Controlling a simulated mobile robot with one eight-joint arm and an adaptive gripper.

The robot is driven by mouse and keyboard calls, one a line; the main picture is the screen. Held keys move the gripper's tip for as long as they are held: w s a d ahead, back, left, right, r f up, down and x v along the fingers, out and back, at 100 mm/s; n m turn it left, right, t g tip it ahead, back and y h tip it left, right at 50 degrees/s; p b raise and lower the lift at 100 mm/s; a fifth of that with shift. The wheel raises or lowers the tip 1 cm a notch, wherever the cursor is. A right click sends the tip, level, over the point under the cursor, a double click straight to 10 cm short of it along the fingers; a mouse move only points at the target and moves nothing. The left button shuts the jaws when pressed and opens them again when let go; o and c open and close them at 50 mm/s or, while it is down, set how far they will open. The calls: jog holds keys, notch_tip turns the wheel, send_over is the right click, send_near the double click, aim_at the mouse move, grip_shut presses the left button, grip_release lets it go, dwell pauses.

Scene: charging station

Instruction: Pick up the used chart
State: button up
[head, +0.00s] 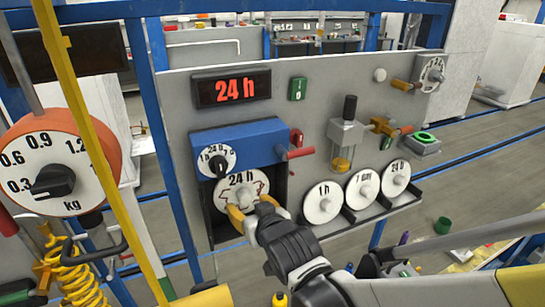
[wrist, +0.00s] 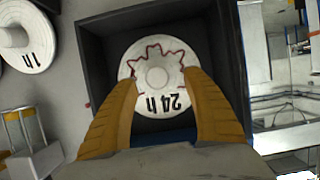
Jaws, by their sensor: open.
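The used chart (head: 240,188) is a white disc marked "24 h" with a jagged red trace. It sits in the dark open box under the blue recorder housing (head: 240,146). In the wrist view the chart (wrist: 143,66) faces me, with a round white hub at its centre. My gripper (head: 253,211) is at the box in the head view. In the wrist view its yellow fingers (wrist: 158,82) are apart, one on each side of the hub, over the disc's face. I cannot tell whether they touch the chart.
Three white discs hang on the panel right of the box, including a 1 h disc (head: 322,203) and a 24 h disc (head: 396,178). A red handle (head: 298,153) juts from the housing. The box walls (wrist: 91,70) stand close around the fingers. A dial scale (head: 55,165) stands left.

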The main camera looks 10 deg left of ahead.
aim_at(247, 201)
jog(key=b+x, duration=0.1)
jog(key=x, duration=0.4)
jog(key=shift+w+d, duration=0.2)
jog(key=shift+w, duration=0.05)
jog(key=shift+r, duration=0.15)
grip_shut()
